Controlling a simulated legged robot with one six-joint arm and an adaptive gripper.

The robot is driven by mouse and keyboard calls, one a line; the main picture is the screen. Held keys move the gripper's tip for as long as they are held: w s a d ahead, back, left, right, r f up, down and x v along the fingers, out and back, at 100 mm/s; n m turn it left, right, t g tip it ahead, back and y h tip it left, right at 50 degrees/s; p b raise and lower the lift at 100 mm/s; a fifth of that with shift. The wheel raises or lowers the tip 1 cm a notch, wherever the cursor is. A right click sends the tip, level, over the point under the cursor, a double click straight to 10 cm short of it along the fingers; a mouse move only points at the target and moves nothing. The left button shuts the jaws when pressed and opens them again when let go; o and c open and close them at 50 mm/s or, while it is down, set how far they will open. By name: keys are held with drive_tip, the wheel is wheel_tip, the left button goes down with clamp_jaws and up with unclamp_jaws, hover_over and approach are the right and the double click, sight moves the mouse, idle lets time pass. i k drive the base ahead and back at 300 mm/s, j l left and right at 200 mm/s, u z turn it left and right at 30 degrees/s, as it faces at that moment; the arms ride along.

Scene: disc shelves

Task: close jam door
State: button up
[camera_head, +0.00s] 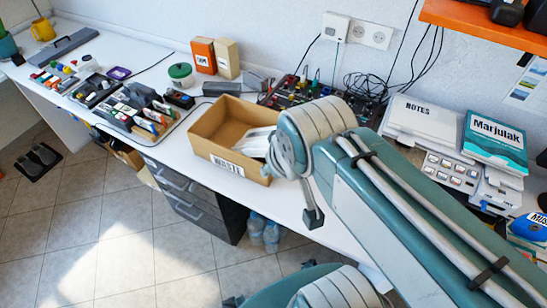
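A white and grey office machine, like a printer (430,125), stands on the desk at the right, with a grid of keys on its front. I cannot make out a jam door on it; my teal arm crosses in front of its lower left side. My arm reaches from the lower right to a large pale joint near the middle. A thin grey part with a dark tip, perhaps a finger of my gripper (313,215), hangs below that joint past the desk's front edge. The rest of my gripper is hidden, and whether it is open or shut does not show.
A cardboard box marked WASTE (213,128) sits on the desk beside my arm joint. A teal book marked Marjulak (495,142) lies on the machine. Cables and a dark board (300,98) lie behind. An orange shelf (480,22) overhangs the right. Tiled floor is open at lower left.

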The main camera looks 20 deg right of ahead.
sight(500, 228)
drive_tip(key=k+j+z, duration=0.25)
drive_tip(key=k+z, duration=0.3)
drive_tip(key=k+l, duration=0.15)
drive_tip(key=l, duration=0.2)
drive_tip(key=k+l, duration=0.15)
drive_tip(key=l, duration=0.25)
drive_tip(key=k+l+z, duration=0.1)
drive_tip(key=l, duration=0.25)
drive_tip(key=k+l, duration=0.15)
drive_tip(key=l, duration=0.25)
drive_tip(key=k+l, duration=0.15)
drive_tip(key=l, duration=0.25)
drive_tip(key=k+l+z, duration=0.1)
drive_tip(key=l, duration=0.25)
drive_tip(key=k+l, duration=0.1)
drive_tip(key=l, duration=0.3)
drive_tip(key=i+j+u, duration=0.1)
drive_tip(key=i+j, duration=0.15)
drive_tip(key=i, duration=0.1)
